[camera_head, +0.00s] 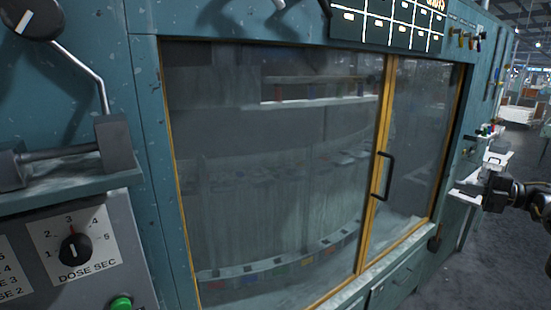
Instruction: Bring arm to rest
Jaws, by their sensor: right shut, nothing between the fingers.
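My right gripper (473,188) is at the right edge of the head view, with its dark arm coming in from the right. It is shut, with nothing between its fingers. It points left, close in the picture to a small pale shelf (496,158) on the machine's right end. I cannot tell whether it touches the shelf. My left gripper is not in view.
A teal machine (150,150) fills most of the view. Its yellow-framed glass door (384,215) has a black handle (385,176) and looks closed. A dose dial (75,248) is at lower left. Open floor (490,262) lies at lower right.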

